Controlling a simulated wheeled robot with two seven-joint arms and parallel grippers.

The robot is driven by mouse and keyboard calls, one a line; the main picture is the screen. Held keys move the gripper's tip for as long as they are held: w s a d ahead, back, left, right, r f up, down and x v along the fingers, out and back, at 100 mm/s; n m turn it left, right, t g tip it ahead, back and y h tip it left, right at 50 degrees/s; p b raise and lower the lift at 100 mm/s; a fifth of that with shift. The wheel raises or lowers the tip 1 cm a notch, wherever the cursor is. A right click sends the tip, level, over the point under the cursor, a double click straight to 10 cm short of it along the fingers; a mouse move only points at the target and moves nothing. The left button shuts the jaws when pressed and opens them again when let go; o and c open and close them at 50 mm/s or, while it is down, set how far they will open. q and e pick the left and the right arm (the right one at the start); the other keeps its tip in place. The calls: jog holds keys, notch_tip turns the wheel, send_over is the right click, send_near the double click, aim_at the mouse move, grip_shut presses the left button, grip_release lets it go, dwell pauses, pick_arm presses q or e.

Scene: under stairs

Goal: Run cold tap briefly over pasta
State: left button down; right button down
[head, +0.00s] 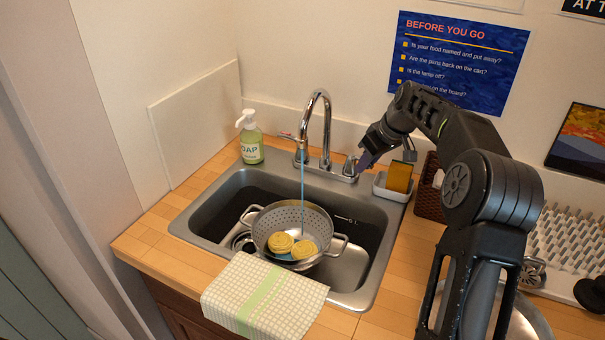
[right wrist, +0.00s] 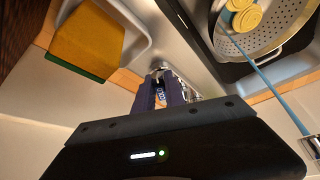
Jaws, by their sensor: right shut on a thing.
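Two yellow pasta nests (head: 281,243) lie in a perforated metal colander (head: 318,222) in the sink. A thin blue stream of water (head: 302,200) runs from the chrome faucet (head: 326,120) into the colander, beside the nests. The colander and pasta (right wrist: 245,18) also show at the top right of the right wrist view. My right gripper (head: 362,164) reaches down to the cold tap handle (head: 350,165), right of the spout. In the right wrist view its dark fingers (right wrist: 160,92) are shut around the handle, which they partly hide. My left gripper is not in view.
A sponge (head: 399,177) in a white holder (head: 388,190) stands close to my right gripper. A soap bottle (head: 250,138) is behind the sink's left corner. A checked towel (head: 265,297) hangs at the front edge. A drying rack (head: 570,240) is at right.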

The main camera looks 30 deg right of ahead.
jog(key=shift+w+d+r+n+y+p, duration=0.15)
jog(key=shift+d+n+p, duration=0.15)
jog(key=shift+n, duration=0.2)
jog(key=shift+s+d+n+y+p, duration=0.1)
jog(key=shift+d+n+y+p, duration=0.1)
jog(key=shift+n+p, duration=0.25)
jog(key=shift+w, duration=0.1)
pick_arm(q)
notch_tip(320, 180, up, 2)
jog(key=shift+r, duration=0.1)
pick_arm(e)
jog(key=shift+f, duration=0.2)
